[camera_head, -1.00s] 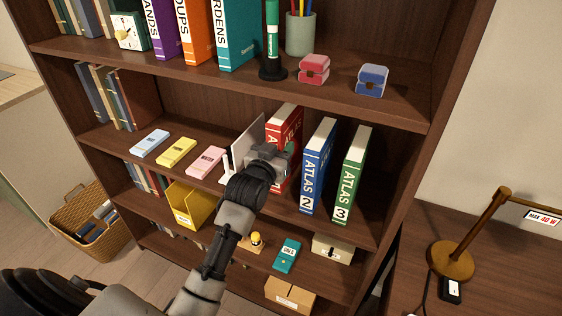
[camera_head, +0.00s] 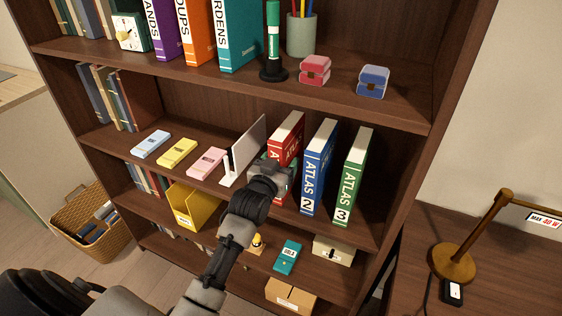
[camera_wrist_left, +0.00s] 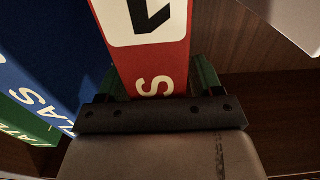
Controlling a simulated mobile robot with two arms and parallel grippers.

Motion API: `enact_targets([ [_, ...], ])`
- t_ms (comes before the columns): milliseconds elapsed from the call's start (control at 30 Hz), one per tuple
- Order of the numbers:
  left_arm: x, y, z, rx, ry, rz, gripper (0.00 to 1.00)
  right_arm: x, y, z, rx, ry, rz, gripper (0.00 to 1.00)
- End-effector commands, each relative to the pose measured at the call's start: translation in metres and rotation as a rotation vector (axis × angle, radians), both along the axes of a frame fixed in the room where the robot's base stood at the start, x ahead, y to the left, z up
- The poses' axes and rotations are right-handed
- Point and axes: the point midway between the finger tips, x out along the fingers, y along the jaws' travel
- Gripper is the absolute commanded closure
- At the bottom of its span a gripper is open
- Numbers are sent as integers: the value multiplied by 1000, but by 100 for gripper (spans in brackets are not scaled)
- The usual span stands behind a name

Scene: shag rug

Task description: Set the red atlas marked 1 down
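The red atlas marked 1 (camera_head: 290,128) is upright on the middle shelf level, between a white bookend (camera_head: 247,148) and the blue atlas 2 (camera_head: 319,166). My left gripper (camera_head: 280,174) is at its spine and hides the lower spine in the head view. In the left wrist view the red spine (camera_wrist_left: 160,55), with its white 1 label, lies between both fingers (camera_wrist_left: 160,88). The fingers sit against its sides, so the gripper looks shut on it. The atlas's bottom edge is hidden, so I cannot tell whether it touches the shelf. My right gripper is out of view.
The green atlas 3 (camera_head: 352,176) stands right of atlas 2. Blue, yellow and pink boxes (camera_head: 207,163) lie left of the bookend. Free shelf shows right of atlas 3.

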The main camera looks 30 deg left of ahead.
Motion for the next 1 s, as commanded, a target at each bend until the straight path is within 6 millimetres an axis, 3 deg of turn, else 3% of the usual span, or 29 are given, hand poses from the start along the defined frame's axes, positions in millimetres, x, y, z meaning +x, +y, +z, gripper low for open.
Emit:
enact_targets([
  [267, -4, 0, 2, 0, 1, 0, 34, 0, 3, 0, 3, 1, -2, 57],
  [367, -17, -1, 1, 1, 2, 0, 34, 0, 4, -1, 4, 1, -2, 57],
  [700, -89, -5, 1, 0, 2, 0, 34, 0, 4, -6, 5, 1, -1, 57],
  [1000, -119, -7, 2, 0, 0, 0, 34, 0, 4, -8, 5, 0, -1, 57],
])
